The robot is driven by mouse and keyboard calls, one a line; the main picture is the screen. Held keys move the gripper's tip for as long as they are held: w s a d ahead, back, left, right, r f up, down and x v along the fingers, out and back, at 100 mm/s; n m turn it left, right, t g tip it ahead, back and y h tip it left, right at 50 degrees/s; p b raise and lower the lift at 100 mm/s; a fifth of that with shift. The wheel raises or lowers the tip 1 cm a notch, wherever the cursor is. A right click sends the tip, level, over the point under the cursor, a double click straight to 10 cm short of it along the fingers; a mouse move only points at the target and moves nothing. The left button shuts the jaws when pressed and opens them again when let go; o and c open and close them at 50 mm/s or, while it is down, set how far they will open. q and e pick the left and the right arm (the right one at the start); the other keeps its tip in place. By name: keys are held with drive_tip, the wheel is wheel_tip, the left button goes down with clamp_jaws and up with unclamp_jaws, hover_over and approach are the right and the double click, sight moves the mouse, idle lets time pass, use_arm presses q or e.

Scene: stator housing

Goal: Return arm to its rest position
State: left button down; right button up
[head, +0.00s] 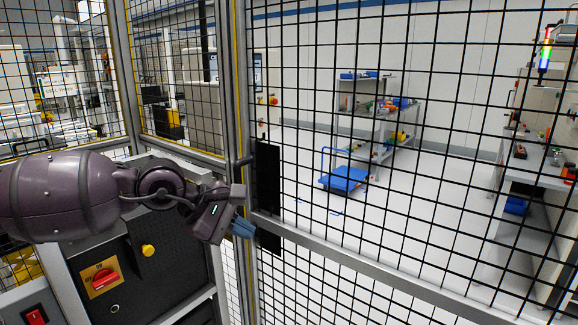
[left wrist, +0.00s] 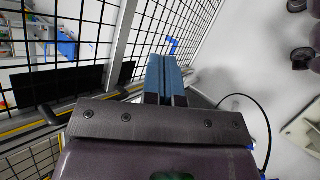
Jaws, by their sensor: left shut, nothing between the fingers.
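My left arm (head: 60,195) comes in from the left in the head view, in front of a dark control panel. Its left gripper (head: 243,228) has blue fingers and is close to the frame post of the mesh fence. The left wrist view shows the blue fingers (left wrist: 165,75) side by side, shut with nothing between them. The fingers point toward the fence; I cannot tell whether they touch it. My right gripper is in neither view.
A mesh fence (head: 350,262) with grey posts stands ahead. A control panel (head: 150,270) with a red switch (head: 104,279) and yellow button is below the arm. Beyond the fence are a blue cart (head: 344,180), shelves and a workbench (head: 540,175), with open floor between.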

use_arm(q)
drive_tip(key=s+d+r+n+h, duration=0.3)
drive_tip(key=d+r+n+h, duration=0.2)
drive_tip(key=d+n+h, duration=0.6)
drive_tip(key=w+a+f+n+t+y, duration=0.2)
drive_tip(key=a+f+n+t+y, duration=0.4)
drive_tip(key=n, duration=1.1)
drive_tip(key=w+a+f+n+t+y, duration=0.25)
drive_tip(key=a+f+n+t, duration=0.5)
drive_tip(key=n, duration=0.95)
drive_tip(key=s+a+f+n+y, duration=0.3)
drive_tip(key=a+f+n, duration=0.1)
drive_tip(key=f, duration=0.2)
drive_tip(key=s+a+f+n+y, duration=0.2)
drive_tip(key=a+f+n+y, duration=0.15)
drive_tip(key=f, duration=0.25)
drive_tip(key=s+a+f+n+g+y, duration=0.2)
drive_tip(key=s+a+f+n, duration=0.1)
drive_tip(key=s+f, duration=0.6)
drive_tip(key=s+a+f+n+g+y, duration=0.3)
drive_tip(key=s+a+f, duration=0.3)
drive_tip(key=s+f, duration=0.4)
drive_tip(key=s+n, duration=0.1)
drive_tip(key=s, duration=0.2)
drive_tip(key=shift+s+g, duration=0.2)
drive_tip(key=shift+g, duration=0.15)
drive_tip(key=shift+a+n, duration=0.1)
drive_tip(key=shift+n, duration=0.15)
